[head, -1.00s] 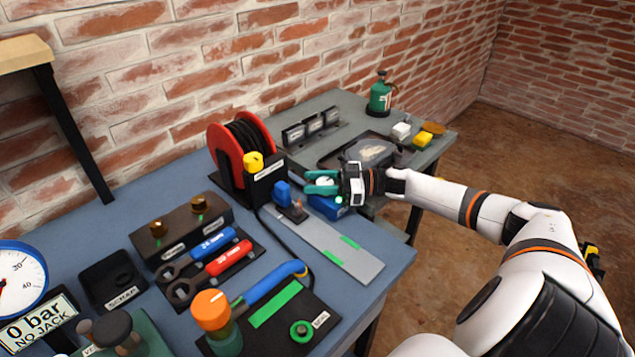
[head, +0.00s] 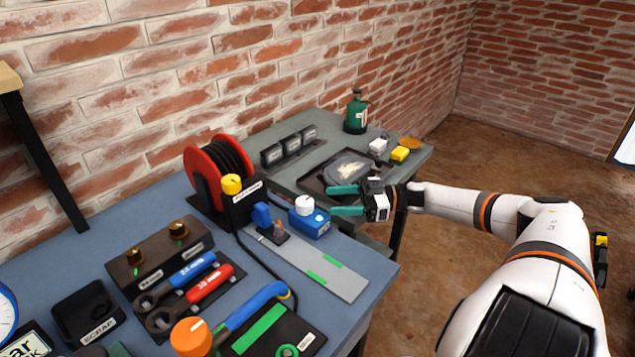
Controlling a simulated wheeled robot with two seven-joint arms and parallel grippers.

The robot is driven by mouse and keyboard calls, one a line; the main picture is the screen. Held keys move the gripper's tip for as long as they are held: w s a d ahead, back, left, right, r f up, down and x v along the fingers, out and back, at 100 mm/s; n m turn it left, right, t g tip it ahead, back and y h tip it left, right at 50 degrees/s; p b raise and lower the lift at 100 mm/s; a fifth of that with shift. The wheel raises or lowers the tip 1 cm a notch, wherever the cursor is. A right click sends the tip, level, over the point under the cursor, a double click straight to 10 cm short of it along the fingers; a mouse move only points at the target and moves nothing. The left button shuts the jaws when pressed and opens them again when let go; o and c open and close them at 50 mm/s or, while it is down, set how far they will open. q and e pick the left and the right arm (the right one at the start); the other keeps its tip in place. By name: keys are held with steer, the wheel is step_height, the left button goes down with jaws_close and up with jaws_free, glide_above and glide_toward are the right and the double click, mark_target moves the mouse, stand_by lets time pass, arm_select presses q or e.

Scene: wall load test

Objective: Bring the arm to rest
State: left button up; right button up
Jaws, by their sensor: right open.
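The fingers are empty. In the picture they lie just right of a blue box with a white knob (head: 307,217); the lower fingertip is close to the box, and I cannot tell whether it touches. My left gripper is not in view.
The blue bench (head: 75,243) carries a red cable reel (head: 205,165), a blue-handled wrench (head: 190,270), a red-handled wrench (head: 205,285) and a grey plate (head: 345,284). Open floor lies right.

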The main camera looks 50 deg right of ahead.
steer(key=shift+v, duration=1)
